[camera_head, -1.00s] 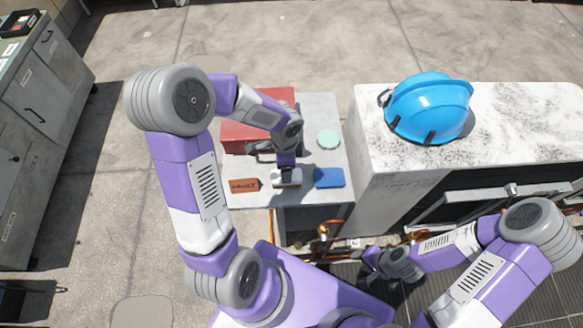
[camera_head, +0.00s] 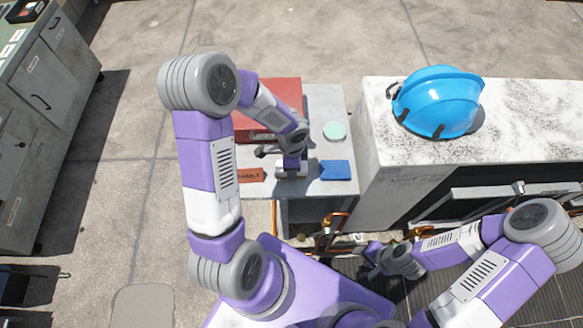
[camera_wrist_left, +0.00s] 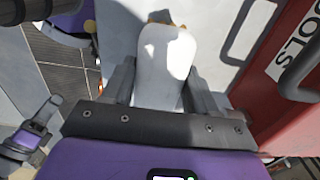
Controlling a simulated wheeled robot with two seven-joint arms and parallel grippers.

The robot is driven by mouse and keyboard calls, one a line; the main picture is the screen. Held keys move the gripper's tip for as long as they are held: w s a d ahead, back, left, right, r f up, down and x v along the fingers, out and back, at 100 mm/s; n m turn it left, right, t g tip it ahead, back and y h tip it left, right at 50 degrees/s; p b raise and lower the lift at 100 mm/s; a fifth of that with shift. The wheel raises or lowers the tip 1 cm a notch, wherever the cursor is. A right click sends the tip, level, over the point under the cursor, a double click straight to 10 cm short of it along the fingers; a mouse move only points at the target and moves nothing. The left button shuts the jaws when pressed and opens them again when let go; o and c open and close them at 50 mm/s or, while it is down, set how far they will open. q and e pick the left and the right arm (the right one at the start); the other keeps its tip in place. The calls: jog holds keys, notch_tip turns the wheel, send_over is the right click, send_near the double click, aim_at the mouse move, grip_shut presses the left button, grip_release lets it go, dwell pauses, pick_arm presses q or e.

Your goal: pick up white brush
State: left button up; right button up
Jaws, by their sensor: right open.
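The white brush (camera_head: 291,173) lies near the front edge of a small grey table, mostly covered by my left gripper (camera_head: 291,165) in the head view. In the left wrist view, the brush's pale, rounded body (camera_wrist_left: 162,65) lies between the two dark fingers of my left gripper (camera_wrist_left: 160,75), with a tan edge at its far end. Whether the fingers press on it or stand slightly apart cannot be told. My right gripper (camera_head: 372,262) is open and empty, low in front of the counter, away from the brush.
An orange-brown block (camera_head: 249,175) lies left of the brush and a blue piece (camera_head: 335,170) right. A pale green disc (camera_head: 334,131) and a red toolbox (camera_head: 275,92) sit behind. A marble-topped counter (camera_head: 520,130) with a blue helmet (camera_head: 437,102) stands right.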

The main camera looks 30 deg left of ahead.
pick_arm(q)
jog(key=shift+c, duration=1.4)
jog(key=shift+r, duration=0.1)
notch_tip(320, 180, up, 10)
jog(key=shift+f+p, duration=0.1)
jog(key=shift+p, duration=0.9)
jog(key=o, duration=0.4)
jog(key=c, duration=0.4)
jog(key=shift+c, duration=0.2)
